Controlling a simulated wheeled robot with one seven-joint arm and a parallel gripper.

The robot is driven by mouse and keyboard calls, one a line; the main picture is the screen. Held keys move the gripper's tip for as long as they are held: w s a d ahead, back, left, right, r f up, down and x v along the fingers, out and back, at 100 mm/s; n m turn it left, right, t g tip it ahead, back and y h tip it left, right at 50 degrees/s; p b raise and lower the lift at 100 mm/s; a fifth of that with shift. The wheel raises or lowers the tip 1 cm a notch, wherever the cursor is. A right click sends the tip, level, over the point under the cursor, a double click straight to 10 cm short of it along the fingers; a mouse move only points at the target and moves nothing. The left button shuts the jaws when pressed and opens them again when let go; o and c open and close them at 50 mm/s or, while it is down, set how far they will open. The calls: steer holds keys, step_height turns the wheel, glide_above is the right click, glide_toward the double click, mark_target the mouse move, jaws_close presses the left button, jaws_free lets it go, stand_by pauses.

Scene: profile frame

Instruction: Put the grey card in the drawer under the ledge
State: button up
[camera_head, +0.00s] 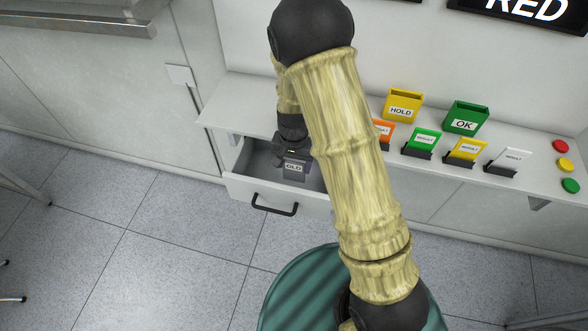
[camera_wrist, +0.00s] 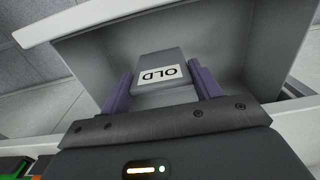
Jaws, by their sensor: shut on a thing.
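The grey card (camera_head: 295,167) bears a white label reading "OLD". It also shows in the wrist view (camera_wrist: 160,61), upside down there, between two purple fingers. My gripper (camera_head: 292,152) points down and is shut on the card; it shows in the wrist view too (camera_wrist: 160,88). The drawer (camera_head: 270,191) under the ledge (camera_head: 250,103) is pulled open, with a black handle on its front. The card is over or inside the open drawer; I cannot tell whether it touches the drawer floor. The drawer looks otherwise empty where I can see it. My arm hides its right part.
On the ledge stand a yellow HOLD box (camera_head: 402,107), a green OK box (camera_head: 465,119) and several coloured cards in black holders, including a white card (camera_head: 509,159). Red, yellow and green buttons (camera_head: 564,165) are at the right end. A sign reading RED (camera_head: 525,10) hangs above.

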mark_target(294, 180)
steer(key=shift+f, duration=1.8)
steer(key=shift+f, duration=0.2)
steer(key=o, duration=1)
steer(key=shift+r, duration=0.1)
step_height(294, 180, up, 12)
steer(key=shift+r+b, duration=0.15)
steer(key=shift+b, duration=0.15)
